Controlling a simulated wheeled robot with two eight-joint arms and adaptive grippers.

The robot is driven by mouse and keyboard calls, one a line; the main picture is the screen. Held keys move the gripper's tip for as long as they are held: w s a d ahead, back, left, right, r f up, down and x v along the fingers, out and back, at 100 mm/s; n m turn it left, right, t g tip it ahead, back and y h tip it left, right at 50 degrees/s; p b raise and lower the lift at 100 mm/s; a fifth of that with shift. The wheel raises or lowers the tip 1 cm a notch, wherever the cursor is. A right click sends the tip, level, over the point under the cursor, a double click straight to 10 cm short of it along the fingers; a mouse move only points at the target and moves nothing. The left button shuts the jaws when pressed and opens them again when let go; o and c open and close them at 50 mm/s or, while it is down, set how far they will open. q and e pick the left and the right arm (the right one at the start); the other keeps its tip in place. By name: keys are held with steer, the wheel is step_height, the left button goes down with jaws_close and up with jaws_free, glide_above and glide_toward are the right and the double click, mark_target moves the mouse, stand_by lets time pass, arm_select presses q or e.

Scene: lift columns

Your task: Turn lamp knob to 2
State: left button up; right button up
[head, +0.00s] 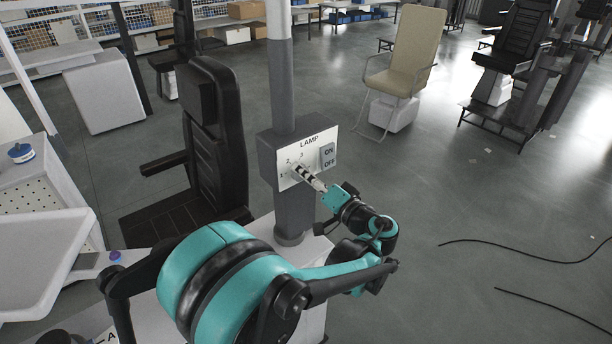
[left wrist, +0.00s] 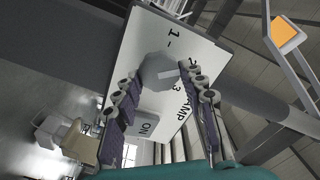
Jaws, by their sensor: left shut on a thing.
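The white lamp panel (head: 291,179) is on a grey box on a column. It carries the word LAMP, the marks 1, 2 and 3, and a grey ON/OFF switch (head: 328,156). My left gripper (head: 299,172) reaches the panel's lower left and hides the knob in the head view. In the left wrist view, the grey faceted knob (left wrist: 158,70) sits between the two fingers of my left gripper (left wrist: 163,88), which is shut on it. I cannot tell which number the knob points to.
A black chair (head: 215,130) stands close to the left of the column (head: 296,215). A beige chair (head: 408,55) is behind to the right. Black cables (head: 520,260) lie on the floor at the right, where the floor is mostly open.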

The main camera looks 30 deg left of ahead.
arm_select(q)
steer(key=shift+m, duration=0.6)
steer(key=o, duration=1.1)
steer(key=v, duration=1.2)
steer(key=shift+w, duration=0.1)
